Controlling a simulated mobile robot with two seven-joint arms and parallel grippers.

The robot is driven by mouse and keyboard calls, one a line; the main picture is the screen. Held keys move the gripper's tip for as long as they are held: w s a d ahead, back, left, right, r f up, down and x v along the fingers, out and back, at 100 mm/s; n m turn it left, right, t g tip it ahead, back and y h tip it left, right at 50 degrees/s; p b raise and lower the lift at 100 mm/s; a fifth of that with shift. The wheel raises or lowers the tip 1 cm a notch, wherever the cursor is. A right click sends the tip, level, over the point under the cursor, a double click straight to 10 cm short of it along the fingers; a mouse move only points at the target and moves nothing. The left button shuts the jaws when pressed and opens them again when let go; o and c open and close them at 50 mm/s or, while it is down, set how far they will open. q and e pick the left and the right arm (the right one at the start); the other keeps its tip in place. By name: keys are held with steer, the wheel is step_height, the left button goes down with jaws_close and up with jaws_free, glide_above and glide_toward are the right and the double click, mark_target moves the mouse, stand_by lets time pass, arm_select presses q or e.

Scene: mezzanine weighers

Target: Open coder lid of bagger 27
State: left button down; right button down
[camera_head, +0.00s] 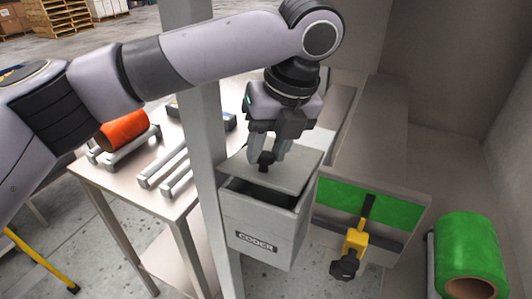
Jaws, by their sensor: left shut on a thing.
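The coder (240,229) is a light grey box with a dark label on its front, in the middle of the head view. Its flat grey lid (298,165) has a dark knob (266,168) on top. The lid's near edge stands clear of the box rim, and a dark opening shows in front of it. My left gripper (266,158) comes down from above and is shut on the knob. How far the lid is tilted is hard to tell. My right gripper is not in view.
A grey post (205,130) stands just left of the coder. A table (128,188) with rollers and an orange roll (122,128) is at left. A yellow and black clamp (354,243) sticks out right of the coder, near a green roll (469,250).

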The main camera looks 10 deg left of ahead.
arm_select(q)
steer(key=shift+r, duration=0.15)
steer(key=c, duration=0.8)
jaws_free()
steer(key=shift+o, duration=0.2)
steer(key=w+v, duration=0.1)
steer(key=v, duration=0.6)
steer(key=shift+s, duration=0.55)
